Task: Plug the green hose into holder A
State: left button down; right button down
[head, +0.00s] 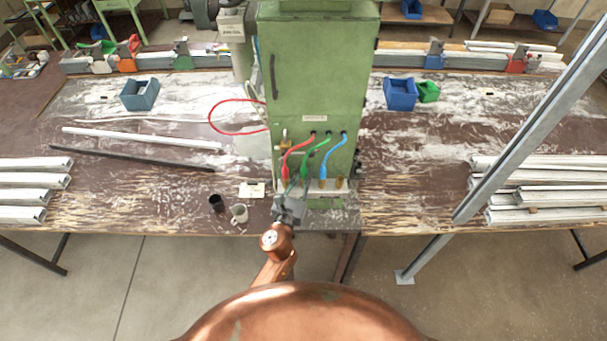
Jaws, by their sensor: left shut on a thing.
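The green hose (319,146) comes out of the front of the green cabinet and curves down and left to the small rail at its foot. My left gripper (291,197) is at the front of that rail, shut on the lower end of the green hose. The gripper's fingers and the small scale hide the exact grip and whether the end sits in a holder. The pale rail (314,186) has brass fittings (340,184) at the right. I cannot read any holder letters. My right gripper is out of view.
The red hose (296,147) and blue hose (335,148) hang close on either side. The green cabinet (318,75) blocks the space behind.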

aim_at(304, 168)
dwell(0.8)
pick_arm(q)
jog(key=shift+r+p, duration=0.5)
jog(key=shift+r, duration=0.05)
dwell(0.3)
jog(key=shift+r+p, duration=0.55)
jog(key=shift+p, duration=0.1)
jog(key=shift+r+p, duration=0.85)
jog(key=shift+s, duration=0.1)
jog(key=shift+s, duration=0.4)
jog(key=s, duration=0.7)
jog(key=shift+p, duration=0.35)
